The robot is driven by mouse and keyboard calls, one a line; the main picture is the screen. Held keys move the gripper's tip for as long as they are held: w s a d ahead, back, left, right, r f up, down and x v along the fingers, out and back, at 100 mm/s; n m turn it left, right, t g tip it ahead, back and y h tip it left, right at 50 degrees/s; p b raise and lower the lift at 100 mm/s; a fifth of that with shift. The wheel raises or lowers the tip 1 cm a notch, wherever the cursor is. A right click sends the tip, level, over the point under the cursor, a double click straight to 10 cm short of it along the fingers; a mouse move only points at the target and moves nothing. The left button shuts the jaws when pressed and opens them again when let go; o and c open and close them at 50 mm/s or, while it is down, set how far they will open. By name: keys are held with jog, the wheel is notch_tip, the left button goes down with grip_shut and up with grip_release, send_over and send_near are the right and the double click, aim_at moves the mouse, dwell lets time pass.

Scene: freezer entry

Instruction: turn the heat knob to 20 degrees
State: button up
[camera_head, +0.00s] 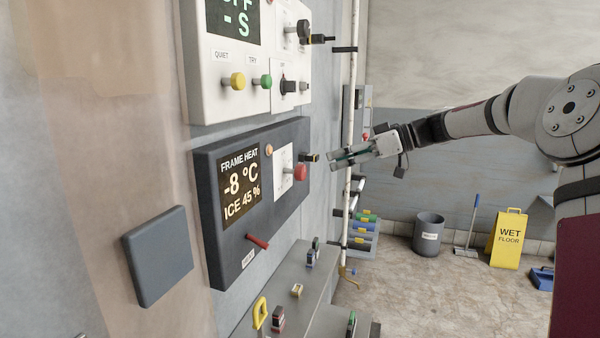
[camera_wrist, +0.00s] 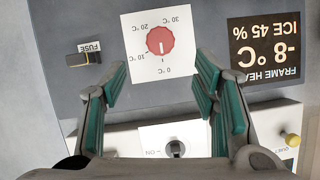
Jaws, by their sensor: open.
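The red heat knob (camera_wrist: 160,41) sits on a white dial plate (camera_wrist: 185,70) in the wrist view, which shows the panel upside down. Its white mark points toward the 0 °C label. Labels for 10, 20 and 30 °C run around the plate. In the head view the knob (camera_head: 300,172) is on the dark FRAME HEAT panel (camera_head: 236,237), whose display (camera_head: 240,187) reads -8 °C and ICE 45 %. My gripper (camera_head: 333,157) is open and empty, apart from the panel and facing it. In the wrist view its fingers (camera_wrist: 161,72) are spread below the knob.
A FUSE part (camera_wrist: 83,58) protrudes beside the dial. A white panel (camera_head: 205,85) with yellow and green buttons is above, and a red lever (camera_head: 258,241) below. A grey ledge (camera_head: 290,265) with small items juts out underneath. A vertical pipe (camera_head: 348,110) stands behind my gripper.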

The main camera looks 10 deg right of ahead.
aim_at(305, 170)
jog(key=p+x, duration=0.1)
jog(key=x, duration=1)
jog(key=shift+a+f, duration=0.15)
jog(key=shift+a, duration=0.05)
jog(key=c, duration=1.2)
